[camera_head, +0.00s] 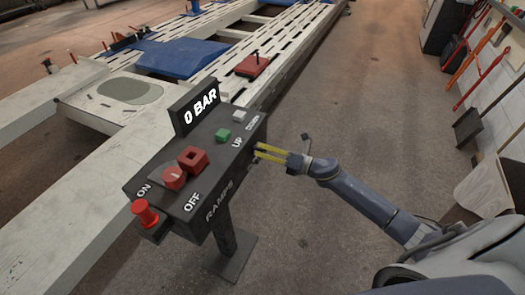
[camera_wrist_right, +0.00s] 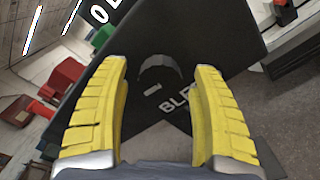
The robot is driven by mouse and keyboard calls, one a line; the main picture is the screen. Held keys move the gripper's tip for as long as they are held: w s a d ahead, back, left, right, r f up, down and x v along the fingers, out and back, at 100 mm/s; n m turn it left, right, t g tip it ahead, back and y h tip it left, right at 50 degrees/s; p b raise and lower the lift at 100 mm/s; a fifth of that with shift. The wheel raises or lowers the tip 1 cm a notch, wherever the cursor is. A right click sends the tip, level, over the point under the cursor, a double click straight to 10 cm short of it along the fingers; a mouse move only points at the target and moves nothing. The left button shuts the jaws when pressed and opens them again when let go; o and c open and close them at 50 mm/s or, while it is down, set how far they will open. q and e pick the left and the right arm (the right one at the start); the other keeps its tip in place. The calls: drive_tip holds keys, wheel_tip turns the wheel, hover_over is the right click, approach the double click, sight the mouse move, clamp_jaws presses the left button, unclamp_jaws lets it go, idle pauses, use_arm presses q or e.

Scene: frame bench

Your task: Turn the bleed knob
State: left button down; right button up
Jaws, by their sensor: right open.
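The dark control box (camera_head: 200,160) stands on a post, with a display reading 0 BAR (camera_head: 200,107) on top. The bleed knob (camera_wrist_right: 158,75) is a dark round knob on the box's side face, beside a partly covered label starting "BL". It shows in the right wrist view; in the head view it is hidden. My right gripper (camera_head: 257,151) is at that side face, its yellow fingers pointing at it. In the wrist view its fingers (camera_wrist_right: 160,68) are open, one on each side of the knob, with gaps visible. My left gripper is out of view.
A white ramp lift (camera_head: 95,190) lies behind. Open floor (camera_head: 330,100) is at the right.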

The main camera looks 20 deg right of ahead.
drive_tip(key=shift+w+a, duration=0.15)
drive_tip(key=shift+w, duration=0.05)
drive_tip(key=c, duration=1.3)
